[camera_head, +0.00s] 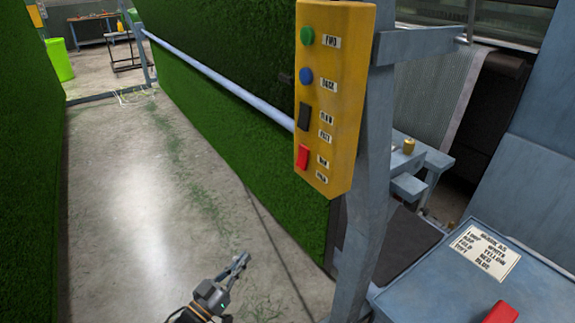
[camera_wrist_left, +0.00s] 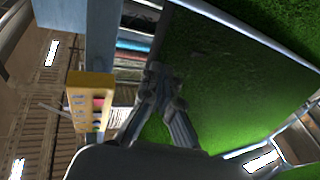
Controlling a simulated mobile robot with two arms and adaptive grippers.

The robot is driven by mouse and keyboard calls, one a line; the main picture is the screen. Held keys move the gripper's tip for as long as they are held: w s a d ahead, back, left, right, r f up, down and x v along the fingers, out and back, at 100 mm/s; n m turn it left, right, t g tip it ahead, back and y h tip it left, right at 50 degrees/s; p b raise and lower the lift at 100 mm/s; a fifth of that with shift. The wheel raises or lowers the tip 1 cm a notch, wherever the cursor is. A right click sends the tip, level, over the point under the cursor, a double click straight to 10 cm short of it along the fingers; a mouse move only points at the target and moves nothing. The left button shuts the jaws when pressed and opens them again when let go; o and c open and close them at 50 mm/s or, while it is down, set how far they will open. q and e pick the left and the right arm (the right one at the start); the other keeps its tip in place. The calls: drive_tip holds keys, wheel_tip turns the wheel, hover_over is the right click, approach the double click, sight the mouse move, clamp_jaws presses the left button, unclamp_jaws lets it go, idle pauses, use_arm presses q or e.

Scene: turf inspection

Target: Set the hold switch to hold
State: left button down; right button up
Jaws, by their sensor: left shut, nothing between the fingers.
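A yellow control box (camera_head: 338,95) is fixed to a grey post. Its face has a green button (camera_head: 307,36), a blue button (camera_head: 306,75), a black rocker switch (camera_head: 304,116) and, lowest, a red rocker switch (camera_head: 303,157). Small labels sit beside them; the two by the red switch are too small to read surely, and its setting is unclear. My left gripper (camera_head: 243,259) is shut and empty, below and left of the box, apart from it. In the left wrist view the fingers (camera_wrist_left: 155,72) point away, with the yellow box (camera_wrist_left: 89,85) to their left. My right gripper is out of view.
The grey post (camera_head: 365,215) stands beside the box. A long pale rail (camera_head: 215,80) runs along a green turf wall. A grey cabinet (camera_head: 440,295) with a printed card (camera_head: 485,250) and a red object (camera_head: 501,313) is at lower right.

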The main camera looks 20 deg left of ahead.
sight(301, 161)
use_arm(q)
drive_tip(key=s+d+r+m+h, duration=0.1)
drive_tip(key=r+h, duration=0.3)
drive_tip(key=r, duration=0.6)
drive_tip(key=s+d+r+m+h+p, duration=0.1)
drive_tip(key=r+m+h, duration=0.3)
drive_tip(key=r, duration=0.6)
drive_tip(key=shift+s+d+t+h, duration=0.3)
drive_tip(key=shift+s+d+h, duration=0.2)
drive_tip(key=shift+d+h, duration=0.2)
drive_tip(key=p+x, duration=0.2)
drive_tip(key=x, duration=0.2)
drive_tip(key=f+p+x, duration=0.1)
drive_tip(key=x, duration=0.3)
drive_tip(key=w+p+x, duration=0.1)
drive_tip(key=p+x, duration=0.1)
drive_tip(key=x, duration=0.2)
drive_tip(key=shift+w+d+f+p, duration=0.1)
drive_tip(key=shift+d+f+p, duration=0.1)
drive_tip(key=shift+d+p, duration=0.15)
drive_tip(key=shift+w+d+f, duration=0.2)
drive_tip(key=shift+w+d, duration=0.2)
